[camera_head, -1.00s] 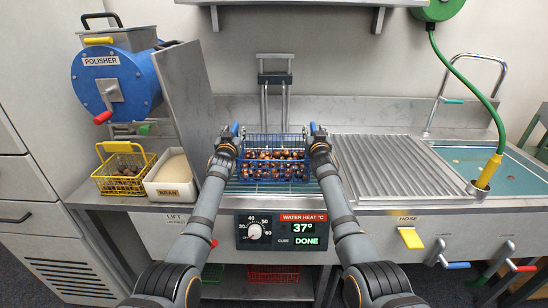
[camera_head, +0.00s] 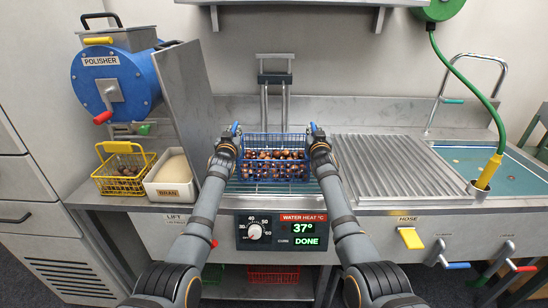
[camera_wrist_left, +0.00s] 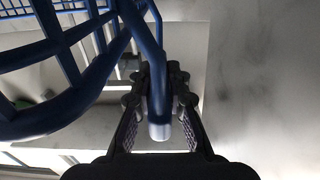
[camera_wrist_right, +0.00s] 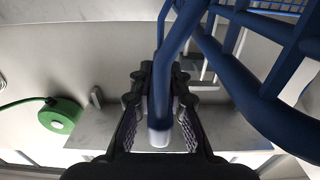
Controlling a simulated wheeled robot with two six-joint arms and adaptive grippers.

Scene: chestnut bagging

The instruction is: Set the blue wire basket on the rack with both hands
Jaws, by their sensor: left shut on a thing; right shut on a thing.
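The blue wire basket (camera_head: 273,176) holds many brown chestnuts. It is level over the rack (camera_head: 262,188) of thin bars in the sink opening; I cannot tell whether its bottom touches the bars. My left gripper (camera_head: 233,134) is shut on the basket's left handle, and the blue handle (camera_wrist_left: 157,100) shows between its fingers in the left wrist view. My right gripper (camera_head: 315,133) is shut on the right handle, which also shows between the fingers in the right wrist view (camera_wrist_right: 160,105). The forearms hide parts of the basket's sides.
A grey lift post (camera_head: 275,80) stands behind the basket. A steel plate (camera_head: 185,95), a bran box (camera_head: 172,178) and a yellow basket (camera_head: 123,172) are on the left. A ribbed drainboard (camera_head: 390,165) is clear on the right. The front panel (camera_head: 283,232) reads 37° and DONE.

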